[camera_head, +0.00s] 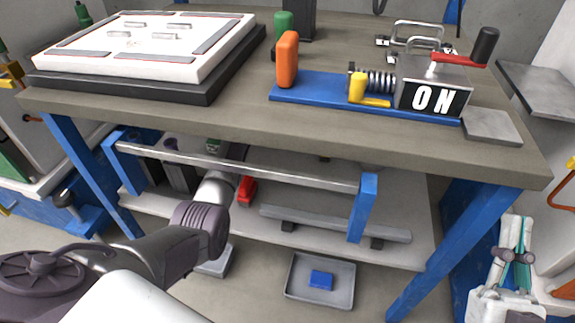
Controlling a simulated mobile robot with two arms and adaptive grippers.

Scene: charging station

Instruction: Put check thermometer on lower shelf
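The lower shelf (402,256) is a pale board under the workbench.
A grey rail (300,174) on blue brackets crosses the shelf opening. A red object (246,191) and a grey bar (335,223) are on the shelf. A grey tray (340,296) holds a blue block (320,279) below. The worktop (230,118) overhangs my wrist.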

